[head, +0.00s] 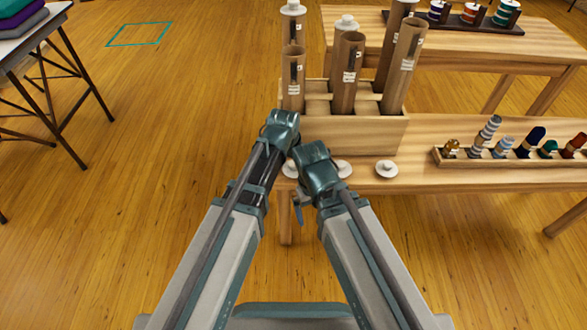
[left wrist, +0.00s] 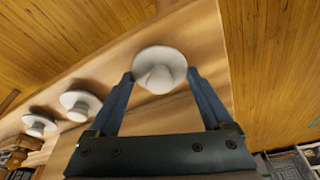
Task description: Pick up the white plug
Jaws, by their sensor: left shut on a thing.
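Three white plugs with round flanges are on the front strip of the wooden bench. The leftmost plug (head: 290,169) is partly hidden by my arms. In the left wrist view the nearest plug (left wrist: 160,70) sits between the fingertips of my left gripper (left wrist: 160,79), which is shut on it. I cannot tell whether it touches the wood. The middle plug (head: 343,168) and the right plug (head: 386,168) lie apart from it. They also show at the left of the left wrist view. My right gripper (head: 299,208) points down by the bench's front edge, its jaws mostly hidden.
A wooden rack (head: 352,134) behind the plugs holds several upright cardboard tubes (head: 348,75), two with white plugs on top. A tray (head: 510,160) of thread spools is at the right. A table with folded cloth (head: 22,18) stands at far left.

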